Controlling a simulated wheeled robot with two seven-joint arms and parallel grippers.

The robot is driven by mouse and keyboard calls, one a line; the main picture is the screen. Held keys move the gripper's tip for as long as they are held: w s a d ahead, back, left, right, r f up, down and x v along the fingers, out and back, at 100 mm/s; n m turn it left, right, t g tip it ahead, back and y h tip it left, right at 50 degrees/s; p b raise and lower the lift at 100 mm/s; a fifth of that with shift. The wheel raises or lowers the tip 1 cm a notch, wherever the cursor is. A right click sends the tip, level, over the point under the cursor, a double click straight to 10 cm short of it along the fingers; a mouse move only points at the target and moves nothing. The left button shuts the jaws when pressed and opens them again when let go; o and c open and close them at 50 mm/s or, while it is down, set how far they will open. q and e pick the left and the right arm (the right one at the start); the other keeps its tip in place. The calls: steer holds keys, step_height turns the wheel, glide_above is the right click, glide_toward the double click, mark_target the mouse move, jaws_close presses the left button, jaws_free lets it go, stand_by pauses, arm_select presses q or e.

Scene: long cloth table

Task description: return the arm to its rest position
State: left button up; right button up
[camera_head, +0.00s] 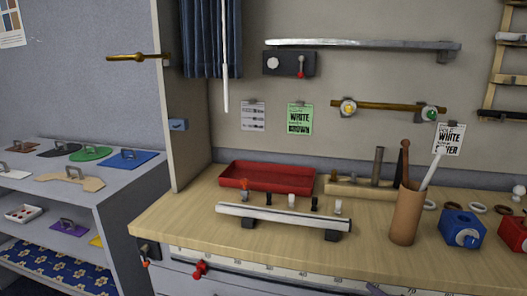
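Neither of my grippers can be made out in the head view, and no arm reaches over the wooden worktop (290,248). I cannot tell where either arm is or whether a gripper is open or shut. A small dark shape shows at the bottom edge, right of the middle; I cannot tell what it is.
On the worktop are a red tray (266,177), a long white bar (283,216), a brown cup (406,214) holding sticks, and a blue box (462,229). A red handle (200,271) sticks out in front. A grey shelf (112,192) with flat coloured plates stands left.

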steer(key=s+a+f+m+g+y, duration=0.1)
steer(key=s+f+m, duration=0.3)
steer(key=s+f, duration=0.7)
steer(key=s+a+f+m+g, duration=0.3)
steer(key=s+f+m, duration=0.2)
steer(key=s+f, duration=0.7)
steer(key=shift+a+f+y, duration=0.4)
steer(key=shift+f, duration=0.4)
